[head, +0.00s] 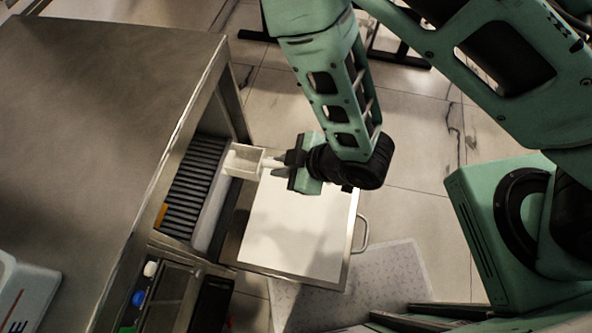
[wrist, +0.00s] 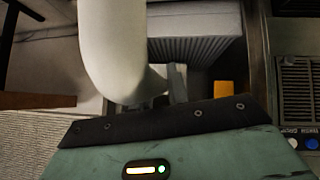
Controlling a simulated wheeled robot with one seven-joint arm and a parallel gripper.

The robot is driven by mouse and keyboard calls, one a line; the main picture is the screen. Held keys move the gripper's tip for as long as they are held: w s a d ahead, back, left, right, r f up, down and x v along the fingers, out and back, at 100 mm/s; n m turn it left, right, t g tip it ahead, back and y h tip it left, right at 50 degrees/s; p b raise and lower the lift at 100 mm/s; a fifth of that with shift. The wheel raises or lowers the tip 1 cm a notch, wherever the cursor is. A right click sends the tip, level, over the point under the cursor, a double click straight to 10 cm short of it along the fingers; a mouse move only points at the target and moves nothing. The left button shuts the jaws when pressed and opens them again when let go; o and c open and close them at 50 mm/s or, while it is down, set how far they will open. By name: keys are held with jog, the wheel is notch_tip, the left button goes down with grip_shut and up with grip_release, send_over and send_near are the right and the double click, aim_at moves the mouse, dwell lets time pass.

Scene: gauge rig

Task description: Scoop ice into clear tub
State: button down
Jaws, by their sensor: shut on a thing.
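My gripper (head: 282,170) is shut on the handle of a white, box-shaped scoop (head: 243,161). The scoop points left, at the mouth of the steel machine's open bin (head: 190,190). A large pale rounded shape, which looks like part of the scoop, fills the upper left of the wrist view (wrist: 112,50). I cannot tell whether the scoop holds ice, and I make out no loose ice in the bin. A white container with dark red lettering (head: 28,292) stands on the counter at lower left, cut off by the frame. I cannot tell whether it is the tub.
The bin's white door (head: 295,228) hangs open below my gripper, with a handle (head: 362,234) on its right edge. The steel counter top (head: 90,90) is mostly bare. A panel with coloured knobs (head: 138,298) sits below the bin. Tiled floor lies to the right.

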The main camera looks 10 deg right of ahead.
jog(key=shift+w+a+f+b, duration=0.25)
jog(key=shift+a+f+b, duration=0.25)
jog(key=shift+b, duration=0.85)
jog(key=shift+w+a+f+b, duration=0.25)
jog(key=shift+a+b, duration=0.4)
jog(key=shift+b, duration=0.7)
jog(key=w+a+f+b, duration=0.2)
jog(key=a, duration=0.4)
jog(key=w+a+f+b, duration=0.2)
jog(key=w+a+f, duration=0.1)
jog(key=a, duration=0.4)
jog(key=w+a+f+b, duration=0.2)
jog(key=w+a+f, duration=0.1)
jog(key=a, duration=0.3)
jog(key=shift+a+f, duration=0.2)
jog(key=shift+a, duration=0.1)
